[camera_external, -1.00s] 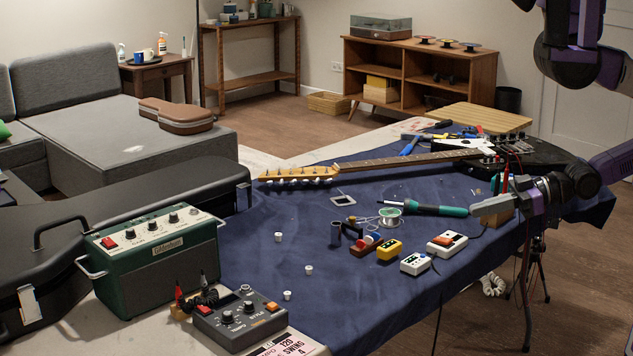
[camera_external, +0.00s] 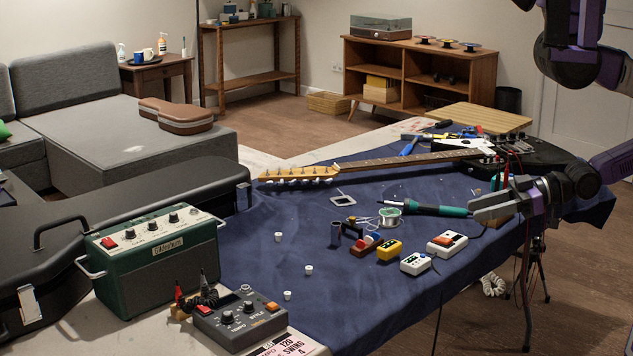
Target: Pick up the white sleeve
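Three small white cylinders that look like sleeves lie apart on the dark blue cloth (camera_external: 265,262): one farther back (camera_external: 278,237), one in the middle (camera_external: 308,270) and one nearer the front (camera_external: 287,295). I cannot tell which is the white sleeve meant, and a small white piece also shows at the red-brown block. My gripper (camera_external: 474,208) is at the right, above the cloth's right side, well away from the cylinders. Its two fingers point left with a gap between them, and nothing shows in it.
A red-brown block (camera_external: 362,250) with small coloured pieces, a dark cylinder (camera_external: 336,235), a yellow box (camera_external: 389,249) and two white boxes (camera_external: 415,263) (camera_external: 446,243) stand between. A soldering iron (camera_external: 425,209), solder spool (camera_external: 390,216) and guitar (camera_external: 400,161) lie behind. The green amplifier (camera_external: 160,262) stands left.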

